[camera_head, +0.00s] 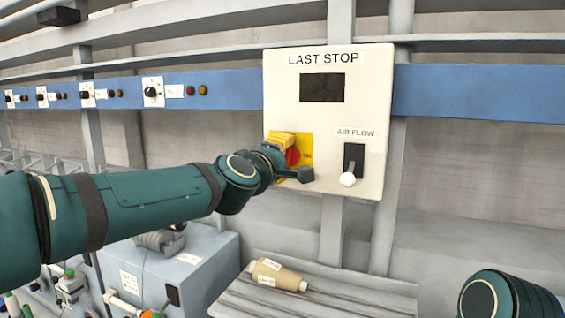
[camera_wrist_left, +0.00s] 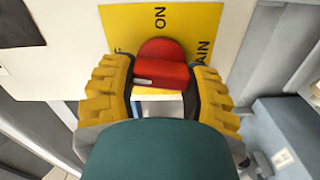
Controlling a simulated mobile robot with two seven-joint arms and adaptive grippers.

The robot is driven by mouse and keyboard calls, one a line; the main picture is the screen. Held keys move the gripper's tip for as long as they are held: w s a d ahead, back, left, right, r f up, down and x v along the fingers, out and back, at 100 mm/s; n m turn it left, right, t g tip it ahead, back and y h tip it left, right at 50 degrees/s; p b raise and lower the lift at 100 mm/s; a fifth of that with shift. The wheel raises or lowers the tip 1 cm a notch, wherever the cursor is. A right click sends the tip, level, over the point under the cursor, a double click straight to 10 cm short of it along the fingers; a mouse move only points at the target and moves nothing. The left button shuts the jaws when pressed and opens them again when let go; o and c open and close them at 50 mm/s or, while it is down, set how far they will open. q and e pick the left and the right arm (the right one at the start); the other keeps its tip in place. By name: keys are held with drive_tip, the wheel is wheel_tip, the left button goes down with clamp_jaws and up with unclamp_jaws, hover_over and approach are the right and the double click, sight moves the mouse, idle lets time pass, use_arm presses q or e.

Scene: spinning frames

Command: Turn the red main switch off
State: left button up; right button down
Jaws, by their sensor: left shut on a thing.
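The red main switch (camera_head: 292,156) is a round red knob on a yellow plate (camera_head: 306,142) at the lower left of the white LAST STOP panel (camera_head: 378,90). In the left wrist view the red switch (camera_wrist_left: 162,62) shows close up, with "ON" and part of "MAIN" printed on the yellow plate (camera_wrist_left: 128,26). My left gripper (camera_head: 289,160) is at the panel, and its yellow-padded fingers are shut on the switch from both sides. The fingers and wrist hide part of the knob, and I cannot tell its exact setting. My right gripper is out of view.
A tan spool (camera_head: 279,274) lies on a grey slatted surface (camera_head: 340,300) below. A blue-grey box (camera_head: 200,262) stands lower left. Space in front of the panel's right is clear.

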use_arm(q)
drive_tip(key=shift+f+n+b, duration=0.1)
drive_tip(key=shift+n+b, duration=0.2)
drive_tip(key=shift+n, duration=0.7)
drive_tip(key=o, duration=1.2)
drive_tip(key=v, duration=1.2)
